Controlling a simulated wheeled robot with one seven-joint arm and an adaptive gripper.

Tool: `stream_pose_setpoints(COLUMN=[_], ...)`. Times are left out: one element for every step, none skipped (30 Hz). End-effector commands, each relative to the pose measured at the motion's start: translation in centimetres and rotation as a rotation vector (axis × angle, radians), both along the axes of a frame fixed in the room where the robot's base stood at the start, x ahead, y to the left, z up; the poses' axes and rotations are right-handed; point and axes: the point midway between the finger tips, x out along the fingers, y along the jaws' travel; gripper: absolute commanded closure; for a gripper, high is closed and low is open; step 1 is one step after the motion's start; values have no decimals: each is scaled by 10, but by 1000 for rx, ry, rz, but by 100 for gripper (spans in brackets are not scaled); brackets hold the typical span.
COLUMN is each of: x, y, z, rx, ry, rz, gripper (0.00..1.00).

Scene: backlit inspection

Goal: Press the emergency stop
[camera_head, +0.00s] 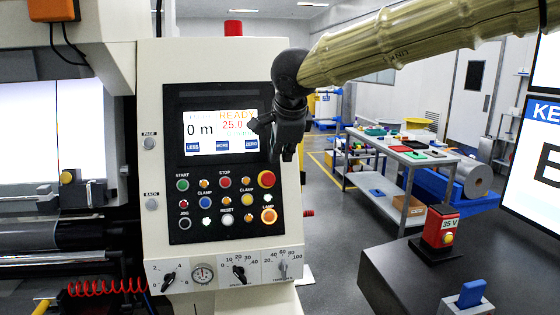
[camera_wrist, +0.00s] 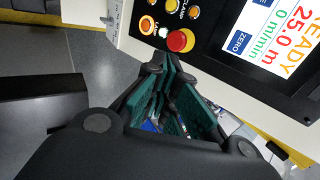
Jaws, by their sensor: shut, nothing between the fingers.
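The emergency stop is a red mushroom button with a yellow collar (camera_head: 267,178) at the right of the machine's black control panel. It also shows in the wrist view (camera_wrist: 180,40), just beyond my fingertips. My gripper (camera_head: 288,155) is shut and empty, pointing down near the panel's right edge, above the red button in the head view. In the wrist view its fingers (camera_wrist: 169,66) have green pads and appear just below the button. I see no clear contact.
The panel carries a lit screen (camera_head: 221,132), several small coloured buttons and an orange lamp button (camera_head: 268,216) below the red one. A red box marked 35 V (camera_head: 441,228) stands on a dark surface at right. A workbench (camera_head: 378,188) stands behind.

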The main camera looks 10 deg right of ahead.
Motion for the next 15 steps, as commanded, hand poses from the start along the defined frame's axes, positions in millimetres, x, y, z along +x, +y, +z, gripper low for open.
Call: stream_pose_setpoints(x=[4,6,10,13,15,19,22,25,29,32,35,38,41,44,48], y=[1,0,0,0,0,0,0,0,0,0,0,0,0,0,0], z=[-5,-9,-14,-18,-22,-27,-31,-36,-41,-45,-49,-54,-58,-63,-68], rx=[-3,-4,-2,-3,-3,-3,-4,-2,-3,-3,-3,-3,-3,-4,-4], ry=[2,3,3,4,3,3,3,3,4,3,3,3,3,3,3], rz=[0,0,0,-1,-1,-1,-1,0,-1,-1,-1,-1,-1,-1,0], gripper=[100,100,100,100,100,100,100,100,100,100,100,100,100,100,100])
